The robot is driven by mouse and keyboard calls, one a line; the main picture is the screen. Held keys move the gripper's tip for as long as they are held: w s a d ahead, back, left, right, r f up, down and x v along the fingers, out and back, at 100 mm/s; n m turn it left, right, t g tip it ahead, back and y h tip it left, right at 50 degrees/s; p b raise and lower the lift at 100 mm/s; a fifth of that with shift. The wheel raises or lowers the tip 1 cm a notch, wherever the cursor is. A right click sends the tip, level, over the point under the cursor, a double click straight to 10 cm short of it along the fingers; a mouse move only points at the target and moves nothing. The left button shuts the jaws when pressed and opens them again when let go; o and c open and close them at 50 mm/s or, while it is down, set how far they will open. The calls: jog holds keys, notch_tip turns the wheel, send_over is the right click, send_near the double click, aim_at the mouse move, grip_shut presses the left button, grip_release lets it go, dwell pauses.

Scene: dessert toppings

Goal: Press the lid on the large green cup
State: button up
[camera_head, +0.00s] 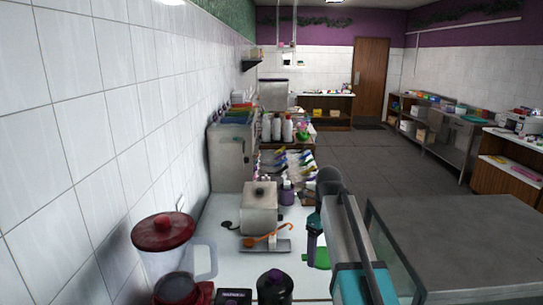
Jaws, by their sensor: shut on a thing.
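My gripper (311,262) points down over the white counter, at the end of my grey and teal arm. Its fingers are small and dark here. It is shut on a green piece (321,257) that shows at its lower end. The gripper hides part of this piece, and I cannot tell whether it is the lid, the large green cup or both. How the lid and cup sit against each other cannot be made out.
A metal box (260,210) and a tray (265,246) with an orange ladle (264,237) stand left of my gripper. A red-lidded container (163,232) and a dark bottle (274,286) are nearer. A grey-topped counter (460,235) lies right.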

aim_at(324, 257)
jog(key=shift+w+f, duration=0.15)
jog(key=shift+w, duration=0.05)
jog(key=f, duration=0.1)
jog(key=f+b, duration=0.1)
jog(key=s+f, duration=0.1)
jog(key=shift+s+d+b, duration=0.1)
jog(key=shift+d+b, duration=0.2)
jog(key=shift+b, duration=0.05)
jog(key=shift+f, duration=0.25)
jog(key=n, duration=0.1)
jog(key=s+f+n, duration=0.1)
jog(key=shift+d+f+n+b, duration=0.1)
jog(key=shift+f+n+b, duration=0.2)
jog(key=shift+n+b, duration=0.1)
jog(key=shift+s+d+f+n+b, duration=0.15)
jog(key=shift+s+f+n, duration=0.3)
jog(key=shift+n, duration=2.6)
jog(key=shift+s+f+n+b, duration=0.1)
jog(key=shift+s+f+n, duration=0.35)
jog(key=shift+n, duration=2.65)
jog(key=shift+s+d+f+n+b, duration=0.25)
jog(key=shift+f+n, duration=0.35)
jog(key=shift+n, duration=2.45)
jog(key=shift+a, duration=0.2)
